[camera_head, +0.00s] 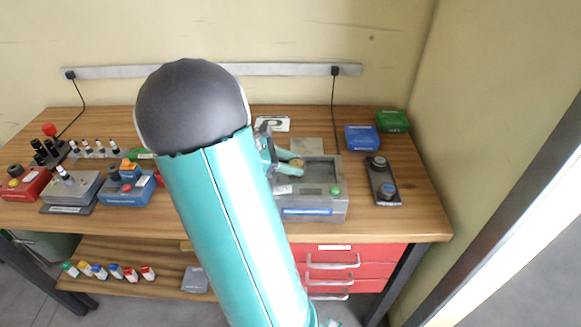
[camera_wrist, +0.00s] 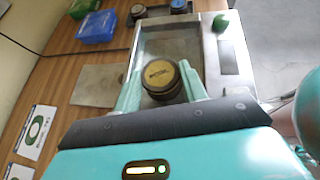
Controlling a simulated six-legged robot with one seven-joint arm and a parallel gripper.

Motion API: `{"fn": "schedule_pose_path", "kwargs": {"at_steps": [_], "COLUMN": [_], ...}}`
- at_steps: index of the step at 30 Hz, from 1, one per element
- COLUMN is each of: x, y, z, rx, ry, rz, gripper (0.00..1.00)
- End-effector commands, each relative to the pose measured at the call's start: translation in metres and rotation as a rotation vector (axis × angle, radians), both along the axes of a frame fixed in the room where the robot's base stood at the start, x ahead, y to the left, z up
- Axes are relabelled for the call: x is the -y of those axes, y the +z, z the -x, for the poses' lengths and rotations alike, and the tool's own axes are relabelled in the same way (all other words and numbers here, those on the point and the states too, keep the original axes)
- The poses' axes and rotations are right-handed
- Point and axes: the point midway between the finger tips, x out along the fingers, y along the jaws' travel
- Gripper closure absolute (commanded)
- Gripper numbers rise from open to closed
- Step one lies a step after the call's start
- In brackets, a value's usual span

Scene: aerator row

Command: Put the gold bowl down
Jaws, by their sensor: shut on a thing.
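The gold bowl (camera_wrist: 160,74) shows in the wrist view as a round gold disc with dark lettering and a darker body below it. My gripper (camera_wrist: 163,88) is shut on it, one teal finger on each side. In the head view the gold bowl (camera_head: 297,162) is small and sits between the fingertips of my gripper (camera_head: 290,165), over the recessed tray of a grey machine (camera_head: 310,211). I cannot tell whether its underside touches the tray floor. My arm hides part of the machine's left side in the head view.
The machine has a green knob (camera_wrist: 220,23). A dark tray with two round pieces (camera_head: 383,181), a blue box (camera_head: 362,138) and a green box (camera_head: 392,121) stand to the right. Blue (camera_head: 126,190) and red (camera_head: 24,184) devices stand left. A flat pad (camera_wrist: 103,84) lies beside the machine.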

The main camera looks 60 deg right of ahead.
Motion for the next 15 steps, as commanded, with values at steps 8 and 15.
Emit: {"fn": "schedule_pose_path", "kwargs": {"at_steps": [8,15], "x": [0.000,-0.001], "y": [-0.017,-0.021], "z": [0.000,0.000], "rx": [0.001,-0.001], "ry": [0.000,0.000], "rz": [0.000,-0.001], "gripper": [0.80,0.80]}}
